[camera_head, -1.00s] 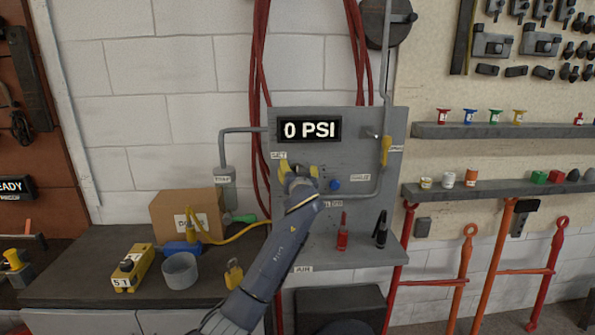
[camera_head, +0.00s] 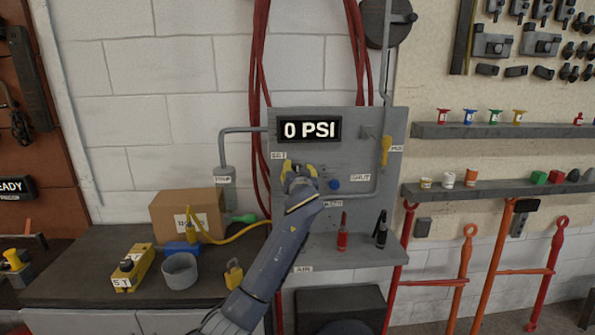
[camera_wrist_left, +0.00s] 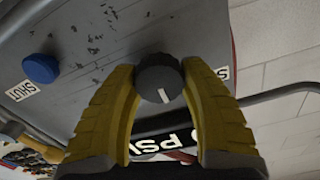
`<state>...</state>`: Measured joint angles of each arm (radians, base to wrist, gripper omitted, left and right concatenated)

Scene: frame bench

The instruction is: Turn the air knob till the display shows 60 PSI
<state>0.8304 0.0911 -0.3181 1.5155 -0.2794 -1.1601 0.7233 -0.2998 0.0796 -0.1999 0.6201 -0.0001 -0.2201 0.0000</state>
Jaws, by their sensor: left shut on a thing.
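The display (camera_head: 309,130) on the grey panel (camera_head: 355,125) reads 0 PSI in the head view. It shows partly and upside down in the left wrist view (camera_wrist_left: 165,135). My left gripper (camera_head: 300,172) is at the panel below the display. In the left wrist view its yellow fingers (camera_wrist_left: 160,85) are shut on the dark round air knob (camera_wrist_left: 158,78), one on each side. A white mark shows on the knob's face. In the head view the knob is hidden behind the gripper. My right gripper is not in view.
A blue button (camera_head: 334,185) sits right of the gripper, beside a label reading SHUT. A yellow lever (camera_head: 386,151) is at the panel's right. Red and black tools stand on the ledge below. A cardboard box (camera_head: 188,214) is on the bench at left.

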